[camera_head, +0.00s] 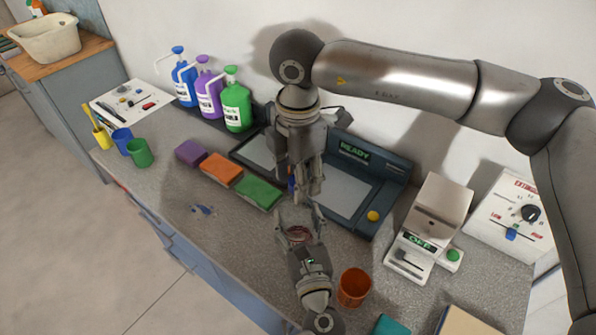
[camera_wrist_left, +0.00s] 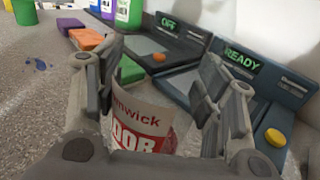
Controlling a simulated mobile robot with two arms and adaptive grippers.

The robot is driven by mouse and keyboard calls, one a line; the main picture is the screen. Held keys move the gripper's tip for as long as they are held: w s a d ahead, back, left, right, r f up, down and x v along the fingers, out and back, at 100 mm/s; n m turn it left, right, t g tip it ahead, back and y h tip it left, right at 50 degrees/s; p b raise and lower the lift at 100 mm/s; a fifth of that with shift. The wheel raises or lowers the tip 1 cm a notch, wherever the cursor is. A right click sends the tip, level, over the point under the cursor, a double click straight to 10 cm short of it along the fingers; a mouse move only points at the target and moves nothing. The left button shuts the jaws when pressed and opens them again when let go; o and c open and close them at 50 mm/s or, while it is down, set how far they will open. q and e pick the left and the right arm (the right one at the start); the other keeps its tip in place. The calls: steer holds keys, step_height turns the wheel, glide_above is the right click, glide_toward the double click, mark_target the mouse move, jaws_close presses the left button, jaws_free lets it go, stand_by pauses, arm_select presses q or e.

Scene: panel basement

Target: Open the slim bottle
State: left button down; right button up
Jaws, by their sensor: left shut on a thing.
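A container with a white and red label (camera_wrist_left: 145,125) stands between the fingers of my left gripper (camera_wrist_left: 160,100), which is shut on it. I take it to be the slim bottle. In the head view my left gripper (camera_head: 299,230) comes up from the bottom edge, and only a reddish part of the bottle (camera_head: 300,234) shows between its fingers. My right gripper (camera_head: 307,190) points down just above and behind it in the picture, apart from the bottle. Whether its fingers are open or shut is unclear. The bottle's cap cannot be made out.
Behind stand a READY panel (camera_head: 372,170) with a yellow button and an OFF panel (camera_wrist_left: 160,45). An orange cup (camera_head: 353,287) is close to the left gripper's right. Purple, orange and green sponges (camera_head: 258,192) lie to the left. The front-left counter is mostly clear.

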jaws_close()
steer(key=n, duration=0.4)
steer(key=shift+n, duration=0.4)
steer(key=n, duration=0.2)
steer(key=shift+n, duration=0.4)
steer(key=n, duration=1.4)
steer(key=shift+r, duration=0.1)
steer(key=n, duration=2)
steer(key=shift+w, duration=0.1)
steer(key=n, duration=0.6)
steer(key=shift+r+n, duration=0.1)
steer(key=shift+n, duration=0.2)
steer(key=n, duration=0.6)
